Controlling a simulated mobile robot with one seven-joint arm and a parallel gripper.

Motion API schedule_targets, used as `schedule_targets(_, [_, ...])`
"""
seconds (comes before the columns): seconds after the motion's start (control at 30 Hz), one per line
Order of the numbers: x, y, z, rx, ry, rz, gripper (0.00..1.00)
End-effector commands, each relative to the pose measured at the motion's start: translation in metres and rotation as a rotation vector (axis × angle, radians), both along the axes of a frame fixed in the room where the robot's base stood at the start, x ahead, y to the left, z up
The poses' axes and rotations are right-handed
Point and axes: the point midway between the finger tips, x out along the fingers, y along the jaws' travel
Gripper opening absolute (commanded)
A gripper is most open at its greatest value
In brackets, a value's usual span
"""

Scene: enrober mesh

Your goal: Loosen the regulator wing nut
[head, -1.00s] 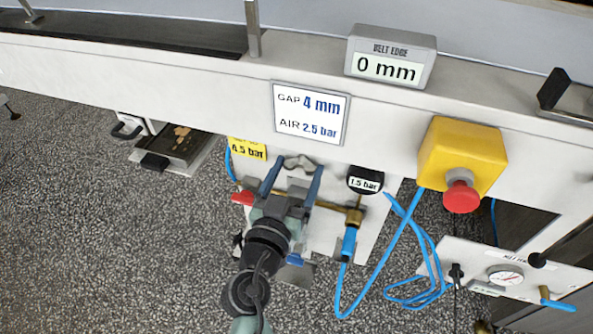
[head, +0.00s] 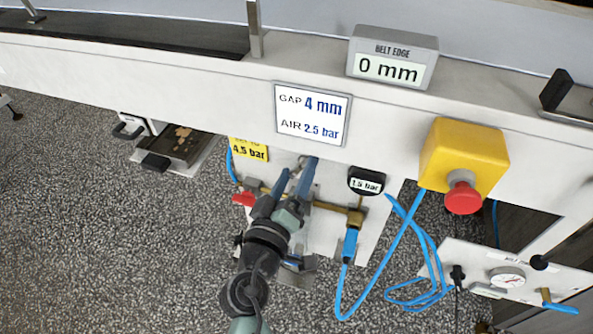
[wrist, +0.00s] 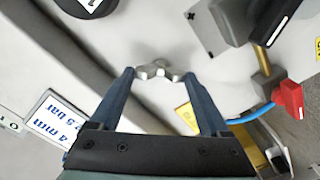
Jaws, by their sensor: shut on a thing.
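The wing nut (wrist: 162,69) is a small grey metal piece with two wings. In the wrist view it sits between the tips of my two blue fingers. My gripper (head: 298,170) is shut on it at the pale panel (head: 325,235) below the machine's edge; it also shows in the wrist view (wrist: 159,75). One wing reaches toward each fingertip.
A black gauge (head: 366,182) reading 1.5 bar is close right of my gripper. A red handle (head: 243,199) and a yellow 4.5 bar label (head: 249,149) are to the left. Blue hoses (head: 401,255) and a yellow box with a red button (head: 463,153) are further right.

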Motion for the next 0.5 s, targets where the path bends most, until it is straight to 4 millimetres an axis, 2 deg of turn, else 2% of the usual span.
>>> schedule_targets(0.5, [0.0, 0.0006, -0.0014, -0.457, 0.15, -0.001, 0.24])
